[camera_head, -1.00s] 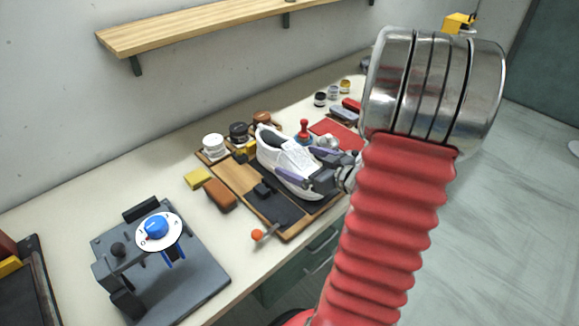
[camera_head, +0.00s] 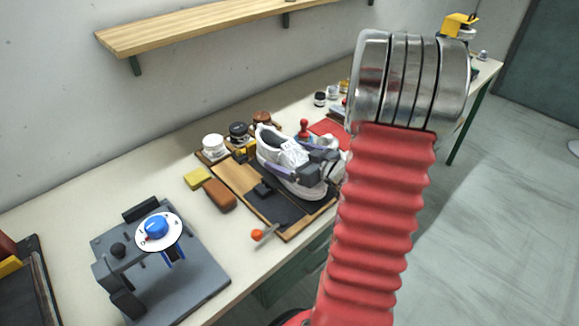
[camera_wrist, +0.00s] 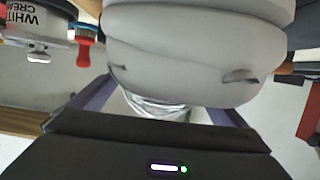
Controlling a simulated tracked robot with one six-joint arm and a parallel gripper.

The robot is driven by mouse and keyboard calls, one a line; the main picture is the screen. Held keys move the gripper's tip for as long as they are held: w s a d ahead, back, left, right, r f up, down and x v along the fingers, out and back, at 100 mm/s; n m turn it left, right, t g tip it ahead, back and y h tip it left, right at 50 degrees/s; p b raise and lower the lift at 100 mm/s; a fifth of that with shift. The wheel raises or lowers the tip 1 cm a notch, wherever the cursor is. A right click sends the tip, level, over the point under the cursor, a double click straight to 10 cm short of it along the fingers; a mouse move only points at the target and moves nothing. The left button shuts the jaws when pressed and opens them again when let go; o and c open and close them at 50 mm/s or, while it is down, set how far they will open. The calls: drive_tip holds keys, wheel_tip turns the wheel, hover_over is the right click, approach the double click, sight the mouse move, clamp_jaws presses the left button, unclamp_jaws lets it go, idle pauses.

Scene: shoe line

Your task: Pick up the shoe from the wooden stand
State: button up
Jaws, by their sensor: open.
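The white shoe (camera_head: 272,147) sits on the wooden stand (camera_head: 233,177), its opening towards the back left and its near end partly covered by my gripper. My gripper (camera_head: 294,155) is open at the shoe's near right end, with its purple-grey fingers on either side of it. In the wrist view the shoe's pale rounded body (camera_wrist: 185,55) fills the top middle, between the spread fingers of my gripper (camera_wrist: 160,100). I cannot tell whether either finger touches the shoe.
Jars (camera_head: 213,146) stand behind the stand. A yellow sponge (camera_head: 197,178) and a brown brush (camera_head: 219,194) lie left of it. A red-handled tool (camera_head: 304,128) stands close behind the shoe. A grey machine with a blue knob (camera_head: 156,228) stands at the front left.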

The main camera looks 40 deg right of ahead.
drive_tip(key=shift+c, duration=0.4)
drive_tip(key=c, duration=1.3)
drive_tip(key=shift+r, duration=0.1)
drive_tip(key=shift+r, duration=5)
